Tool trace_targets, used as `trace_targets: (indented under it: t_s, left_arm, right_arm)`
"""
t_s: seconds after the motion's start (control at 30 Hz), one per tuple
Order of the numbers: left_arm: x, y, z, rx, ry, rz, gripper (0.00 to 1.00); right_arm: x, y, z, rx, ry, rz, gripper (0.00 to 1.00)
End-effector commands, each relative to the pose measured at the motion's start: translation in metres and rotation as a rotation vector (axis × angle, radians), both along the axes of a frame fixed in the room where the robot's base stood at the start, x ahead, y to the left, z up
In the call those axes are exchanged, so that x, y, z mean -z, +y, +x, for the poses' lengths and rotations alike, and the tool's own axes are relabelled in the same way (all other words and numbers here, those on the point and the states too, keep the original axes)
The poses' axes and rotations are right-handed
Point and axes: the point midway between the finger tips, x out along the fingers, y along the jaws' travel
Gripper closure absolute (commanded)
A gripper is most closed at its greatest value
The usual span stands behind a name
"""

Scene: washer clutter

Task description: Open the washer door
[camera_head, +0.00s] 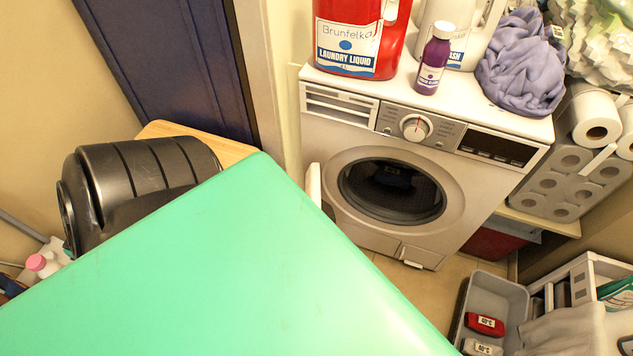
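The white front-loading washer (460,190) stands right of centre, with its dial and buttons along the top of its front. Its round opening (392,190) shows a dark interior. A narrow white piece (313,185) with a dark part beside it stands out at the left of the opening; it looks like the door seen nearly edge-on, swung open to the left. Its lower part is hidden behind the large green surface. Neither of my grippers is in view.
A large flat green surface (220,270) fills the foreground. A black ribbed container (135,175) is at left. A red laundry bottle (360,40), a purple bottle (433,60) and a lilac cloth bundle (522,65) sit on the washer. A grey bin (498,290) stands at lower right.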

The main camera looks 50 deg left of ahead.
Motion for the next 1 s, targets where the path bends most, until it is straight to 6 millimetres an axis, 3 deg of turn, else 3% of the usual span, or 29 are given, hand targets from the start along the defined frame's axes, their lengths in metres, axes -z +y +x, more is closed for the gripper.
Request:
trace_targets:
  t_s: [0.03, 0.43, 0.47, 0.5, 1.0]
  left_arm:
    - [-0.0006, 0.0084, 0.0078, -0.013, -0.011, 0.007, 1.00]
    - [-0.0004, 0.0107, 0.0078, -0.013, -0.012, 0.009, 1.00]
    - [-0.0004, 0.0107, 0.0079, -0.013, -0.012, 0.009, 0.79]
    - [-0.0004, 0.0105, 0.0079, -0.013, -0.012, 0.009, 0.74]
    - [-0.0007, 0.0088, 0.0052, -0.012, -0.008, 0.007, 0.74]
  right_arm:
    - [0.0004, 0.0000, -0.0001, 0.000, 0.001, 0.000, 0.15]
    - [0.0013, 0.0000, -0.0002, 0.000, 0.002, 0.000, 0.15]
    - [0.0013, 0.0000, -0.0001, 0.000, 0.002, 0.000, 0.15]
    - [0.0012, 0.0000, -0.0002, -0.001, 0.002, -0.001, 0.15]
    - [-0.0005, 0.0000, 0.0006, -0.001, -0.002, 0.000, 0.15]
